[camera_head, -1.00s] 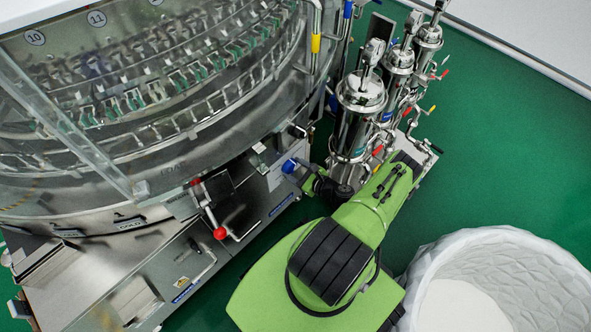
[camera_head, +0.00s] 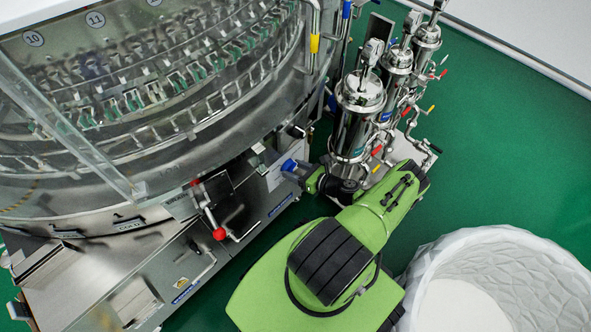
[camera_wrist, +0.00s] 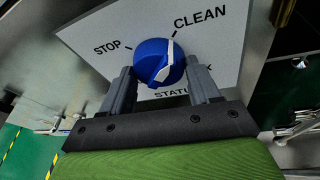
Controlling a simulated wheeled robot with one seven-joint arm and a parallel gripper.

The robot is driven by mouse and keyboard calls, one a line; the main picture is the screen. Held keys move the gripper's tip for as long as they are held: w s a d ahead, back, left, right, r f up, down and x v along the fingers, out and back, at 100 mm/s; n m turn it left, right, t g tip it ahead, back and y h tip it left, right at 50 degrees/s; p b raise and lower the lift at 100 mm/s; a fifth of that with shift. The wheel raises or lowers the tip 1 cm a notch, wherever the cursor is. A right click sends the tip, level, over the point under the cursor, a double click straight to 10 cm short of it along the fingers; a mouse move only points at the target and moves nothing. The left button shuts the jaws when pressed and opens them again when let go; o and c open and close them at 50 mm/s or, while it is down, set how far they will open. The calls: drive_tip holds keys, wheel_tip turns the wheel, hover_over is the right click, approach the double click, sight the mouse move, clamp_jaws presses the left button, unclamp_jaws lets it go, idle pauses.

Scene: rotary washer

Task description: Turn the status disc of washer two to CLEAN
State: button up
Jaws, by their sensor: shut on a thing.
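In the wrist view, the status disc (camera_wrist: 152,63) is a round blue knob with a white pointer bar, on a pale plate (camera_wrist: 95,30) lettered STOP, CLEAN and, partly covered, STATUS. The pointer's narrow upper end lies close to the tick beside CLEAN, away from the STOP tick. My gripper (camera_wrist: 162,67) is shut on the disc, with one grey finger at its left side and one at its right. In the head view, the blue disc (camera_head: 289,165) shows small at the end of my arm; its markings cannot be read there.
The large round washer (camera_head: 150,150) fills the left. A red ball-ended lever (camera_head: 219,234) sits on its front, left of my arm. Steel canisters (camera_head: 357,115) with pipes stand close behind my arm. A white basket (camera_head: 500,275) stands at lower right. Green floor is open at right.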

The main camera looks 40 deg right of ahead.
drive_tip(key=shift+a, duration=0.1)
drive_tip(key=o, duration=1)
drive_tip(key=shift+o, duration=0.2)
drive_tip(key=p+v, duration=0.2)
drive_tip(key=v, duration=1.3)
drive_tip(key=shift+s+p, duration=0.35)
